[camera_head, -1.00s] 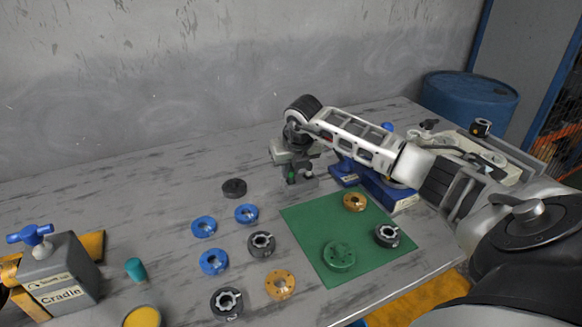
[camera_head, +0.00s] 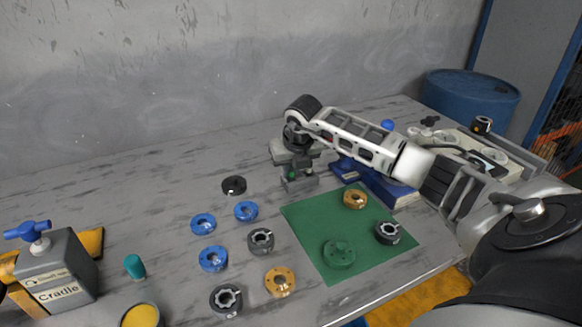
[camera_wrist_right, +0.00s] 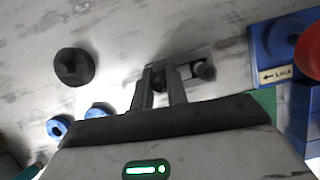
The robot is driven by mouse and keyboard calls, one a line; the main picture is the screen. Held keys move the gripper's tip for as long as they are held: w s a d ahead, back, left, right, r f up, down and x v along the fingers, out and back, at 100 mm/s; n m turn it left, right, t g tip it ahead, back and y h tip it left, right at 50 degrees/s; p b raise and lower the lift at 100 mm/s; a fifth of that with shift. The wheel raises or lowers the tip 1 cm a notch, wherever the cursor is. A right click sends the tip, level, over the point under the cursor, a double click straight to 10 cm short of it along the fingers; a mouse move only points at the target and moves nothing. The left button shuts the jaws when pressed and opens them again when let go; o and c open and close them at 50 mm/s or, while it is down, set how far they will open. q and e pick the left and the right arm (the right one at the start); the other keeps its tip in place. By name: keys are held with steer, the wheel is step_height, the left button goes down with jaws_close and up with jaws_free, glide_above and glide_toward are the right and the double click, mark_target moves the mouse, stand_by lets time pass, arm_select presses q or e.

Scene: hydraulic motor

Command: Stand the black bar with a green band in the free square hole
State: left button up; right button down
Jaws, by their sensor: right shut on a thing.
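My right gripper (camera_head: 296,168) is over a small grey block (camera_head: 301,184) near the back middle of the table. A little green of the black bar with a green band (camera_head: 291,174) shows between its fingers. In the right wrist view my gripper (camera_wrist_right: 159,76) is shut on the dark bar, whose end (camera_wrist_right: 157,72) shows between the fingertips, at the left part of the grey block (camera_wrist_right: 184,60). A dark round piece (camera_wrist_right: 205,70) is at the block's right part. The fingers hide the hole under the bar, so I cannot tell how deep the bar is.
Several blue, black and orange rings lie in front. A green mat (camera_head: 305,224) carries more parts. A blue fixture (camera_head: 385,187) stands close right of the block. A grey "Cradle" container (camera_head: 62,272) is front left.

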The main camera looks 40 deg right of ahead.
steer(key=c, duration=0.9)
jaws_free()
steer(key=shift+r, duration=0.1)
steer(key=shift+r+p, duration=1.05)
steer(key=shift+r, duration=0.4)
steer(key=shift+r+p, duration=1.4)
steer(key=shift+r, duration=0.65)
steer(key=shift+f, duration=0.1)
